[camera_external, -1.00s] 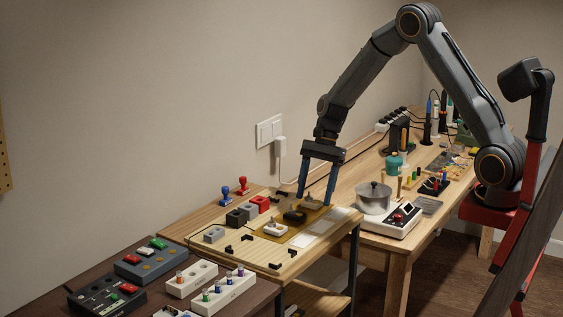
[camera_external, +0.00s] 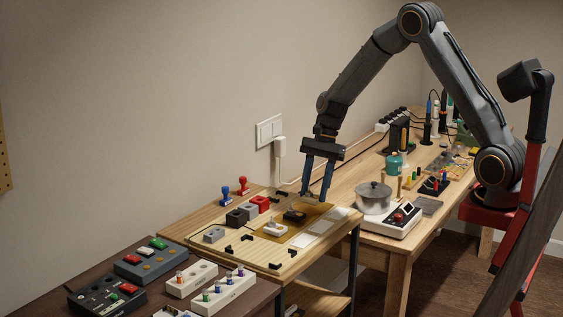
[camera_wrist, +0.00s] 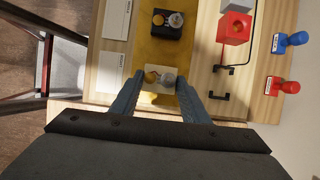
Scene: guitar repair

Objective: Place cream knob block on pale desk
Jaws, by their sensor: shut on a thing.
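The cream knob block (camera_wrist: 153,87), with a brass knob and a silvery knob on top, sits between my fingertips in the wrist view. My gripper (camera_wrist: 161,88) is shut on it, one finger on each side. In the external view my gripper (camera_external: 315,196) points down at the far end of the amber mat (camera_external: 268,237), and its fingers largely hide the block. I cannot tell whether the block touches the mat. The pale wood desk (camera_external: 345,198) runs back beyond the pale worktop (camera_external: 207,232) that carries the mat.
A black knob block (camera_external: 295,216) and a white knob block (camera_external: 275,229) stand on the mat. Red (camera_external: 263,204) and grey blocks, stamps (camera_external: 242,187), black brackets and white cards (camera_external: 322,228) lie around it. A pot (camera_external: 373,198) and a scale (camera_external: 390,226) stand on the desk.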

